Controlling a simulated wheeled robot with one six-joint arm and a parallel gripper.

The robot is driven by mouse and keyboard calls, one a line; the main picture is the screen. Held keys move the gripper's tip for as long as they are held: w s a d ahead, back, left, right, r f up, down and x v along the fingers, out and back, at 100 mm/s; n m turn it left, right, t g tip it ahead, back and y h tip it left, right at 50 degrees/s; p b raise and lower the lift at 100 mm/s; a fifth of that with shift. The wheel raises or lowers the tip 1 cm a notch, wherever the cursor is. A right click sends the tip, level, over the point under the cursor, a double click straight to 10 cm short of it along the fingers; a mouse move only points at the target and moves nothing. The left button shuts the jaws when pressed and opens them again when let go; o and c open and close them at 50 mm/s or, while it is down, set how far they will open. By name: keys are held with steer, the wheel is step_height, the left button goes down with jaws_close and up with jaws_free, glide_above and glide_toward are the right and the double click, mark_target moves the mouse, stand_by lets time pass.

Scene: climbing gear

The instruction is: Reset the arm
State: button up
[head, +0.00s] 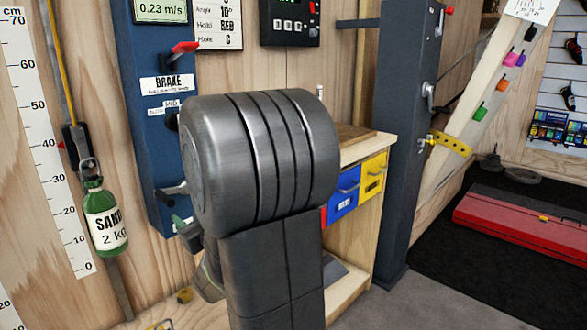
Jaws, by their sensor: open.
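My own arm fills the middle of the head view, with a big ridged dark grey joint (262,155) on top of a straight dark link (275,270). It stands in front of the blue panel and the wooden workbench and hides parts of both.
A blue panel (150,110) with a red-tipped brake lever (185,47) is behind on the left. A green sand bottle (106,222) hangs beside the height scale (45,140). A workbench with blue (343,202) and yellow (373,177) drawers and a grey column (402,130) stand right. A red case (520,225) lies on the black mat (440,240).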

mark_target(167, 197)
steer(key=b+x, duration=0.1)
steer(key=x, duration=1.1)
steer(key=shift+f+b, duration=0.15)
steer(key=shift+b, duration=0.2)
steer(key=shift+w+a+f, duration=0.1)
steer(key=shift+a, duration=0.1)
steer(key=shift+f, duration=0.3)
